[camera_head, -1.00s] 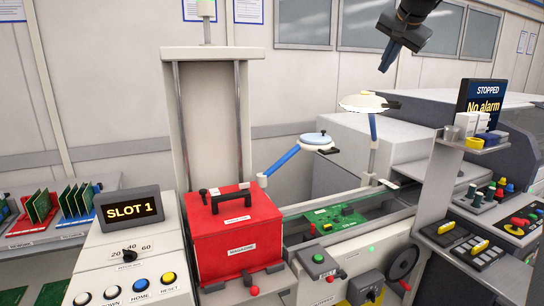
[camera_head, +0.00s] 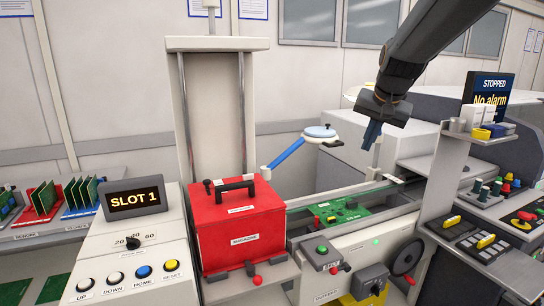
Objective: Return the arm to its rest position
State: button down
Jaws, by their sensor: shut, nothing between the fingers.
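My gripper (camera_head: 373,134) hangs from my dark arm (camera_head: 425,55), which reaches in from the top right. Its fingers point down and are shut with nothing between them. It is in the air in front of the pale machine, above and to the right of the green circuit board (camera_head: 340,213) on the conveyor. It appears apart from everything below it. My arm and gripper cover most of a pale disc-topped lamp (camera_head: 358,90) behind them.
A red magazine (camera_head: 240,225) with a black handle stands left of the conveyor. A blue-armed lamp (camera_head: 320,132) is between it and my gripper. The alarm screen (camera_head: 485,95), a small shelf (camera_head: 478,138) and control panels (camera_head: 480,240) stand at the right.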

jog(key=s+a+f+n+g+b, duration=0.2)
jog(key=s+a+f+n, duration=0.1)
jog(key=s+f, duration=1.1)
jog(key=s+a+f+n+g+b, duration=0.2)
jog(key=s+a+f+n, duration=0.1)
jog(key=s+f, duration=1.1)
jog(key=shift+s+a+g, duration=0.25)
jog(key=shift+a+g, duration=0.05)
jog(key=shift+a, duration=0.5)
